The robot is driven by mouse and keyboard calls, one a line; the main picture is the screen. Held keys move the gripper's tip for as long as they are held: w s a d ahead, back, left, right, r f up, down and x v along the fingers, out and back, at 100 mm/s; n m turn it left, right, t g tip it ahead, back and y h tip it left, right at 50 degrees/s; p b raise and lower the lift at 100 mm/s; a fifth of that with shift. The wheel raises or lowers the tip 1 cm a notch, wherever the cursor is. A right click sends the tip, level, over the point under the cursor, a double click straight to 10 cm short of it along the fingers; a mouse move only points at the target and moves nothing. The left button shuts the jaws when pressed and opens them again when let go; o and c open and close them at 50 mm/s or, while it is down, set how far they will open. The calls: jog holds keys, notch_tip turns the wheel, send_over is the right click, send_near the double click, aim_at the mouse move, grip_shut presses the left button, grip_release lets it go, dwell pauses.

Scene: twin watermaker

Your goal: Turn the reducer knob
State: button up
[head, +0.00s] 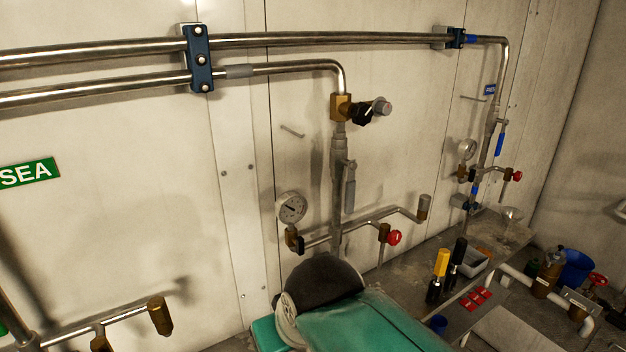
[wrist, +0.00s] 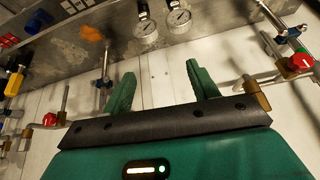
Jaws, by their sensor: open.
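A brass fitting (head: 341,107) sits at the bend of the lower steel pipe. I cannot make out this knob in the wrist view. My gripper (wrist: 161,76) shows in the wrist view with its two green fingers apart. Nothing is between them, and they are apart from any knob. In the head view my green arm covers the bottom middle, and I cannot see the fingertips there.
A gauge (head: 291,207), a grey lever (head: 350,187) and a red knob (head: 394,238) are below the fitting. A bench with yellow (head: 442,262) and black-handled tools and a grey tray (head: 475,262) is at lower right. The wrist view shows a red knob (wrist: 300,62).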

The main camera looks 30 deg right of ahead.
jog(key=w+d+r+m+t+y, duration=0.1)
jog(key=w+d+r+m+y, duration=0.3)
jog(key=d+r, duration=0.5)
jog(key=m+t, duration=0.2)
jog(key=t, duration=0.6)
send_near(366, 114)
jog(key=x, duration=1)
jog(key=shift+w+a+f, duration=0.1)
jog(key=shift+w, duration=0.3)
jog(key=c, duration=1)
